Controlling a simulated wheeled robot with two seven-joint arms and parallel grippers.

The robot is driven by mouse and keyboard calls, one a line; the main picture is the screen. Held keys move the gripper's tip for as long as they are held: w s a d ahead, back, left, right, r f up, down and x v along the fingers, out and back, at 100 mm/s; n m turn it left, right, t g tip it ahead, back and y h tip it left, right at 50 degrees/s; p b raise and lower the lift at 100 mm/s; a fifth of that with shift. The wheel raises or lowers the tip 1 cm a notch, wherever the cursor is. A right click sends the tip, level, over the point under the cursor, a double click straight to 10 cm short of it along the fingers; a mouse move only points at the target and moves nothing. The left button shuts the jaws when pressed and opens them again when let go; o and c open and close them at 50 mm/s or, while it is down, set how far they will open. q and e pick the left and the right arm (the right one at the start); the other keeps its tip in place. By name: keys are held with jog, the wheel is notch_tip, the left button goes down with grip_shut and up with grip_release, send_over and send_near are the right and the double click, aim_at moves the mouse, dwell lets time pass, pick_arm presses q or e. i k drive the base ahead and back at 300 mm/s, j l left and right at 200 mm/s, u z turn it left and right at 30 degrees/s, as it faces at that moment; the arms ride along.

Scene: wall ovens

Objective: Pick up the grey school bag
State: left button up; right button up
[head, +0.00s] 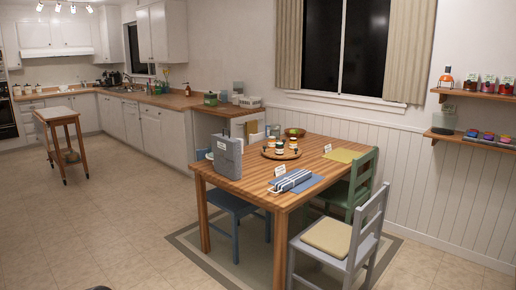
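The grey school bag (229,160) stands upright on the wooden dining table (245,186), near its left end. It has a small pale label on its front and a loop at the top.
Blue chair (237,206), green chair (358,187) and grey chair (336,240) stand around the table. Open tiled floor (110,225) stretches left, with a wooden cart (58,116) farther back.

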aim_at(227, 150)
jog(key=i+z, duration=0.15)
jog(key=i, duration=0.35)
jog(key=i+j+z, duration=0.15)
jog(key=i, duration=0.4)
jog(key=i+j+z, duration=0.15)
jog(key=i, duration=0.35)
jog(key=i+j+z, duration=0.15)
jog(key=i, duration=0.35)
jog(key=i+j+z, duration=0.15)
jog(key=i, duration=0.35)
jog(key=j, duration=0.1)
